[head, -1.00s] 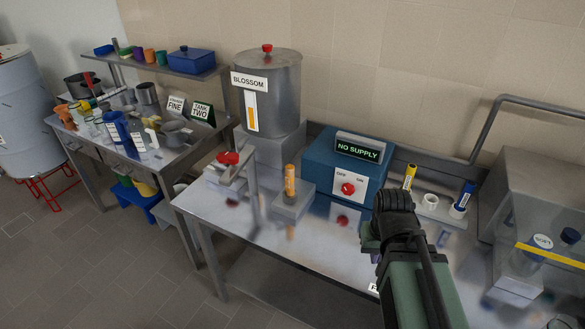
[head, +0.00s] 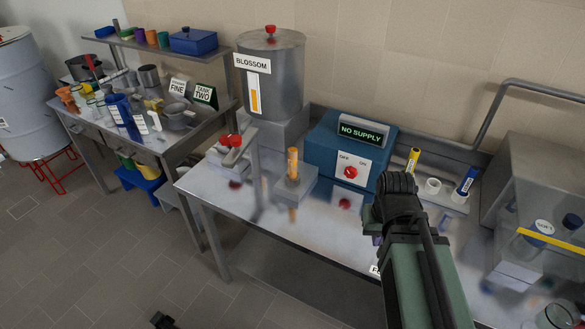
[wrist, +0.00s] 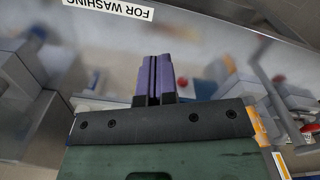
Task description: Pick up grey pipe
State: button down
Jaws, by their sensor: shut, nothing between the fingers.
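I cannot pick out a grey pipe for sure. A small grey upright cylinder (head: 116,25) stands at the left end of the back shelf, too small to identify. A pale short ring or cup (head: 433,187) sits between a yellow tube (head: 413,160) and a blue tube (head: 466,184) on a small rack at the right. In the wrist view my gripper (wrist: 153,60) has its purple fingers together, with nothing between them.
The steel bench (head: 245,188) holds the BLOSSOM tank (head: 285,82), a blue NO SUPPLY box (head: 328,150), and an orange tube (head: 292,163) on a block. A clear-fronted cabinet (head: 545,165) stands at right. A cluttered table (head: 88,118) stands left, with floor before it.

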jog(key=c, duration=0.7)
grip_release()
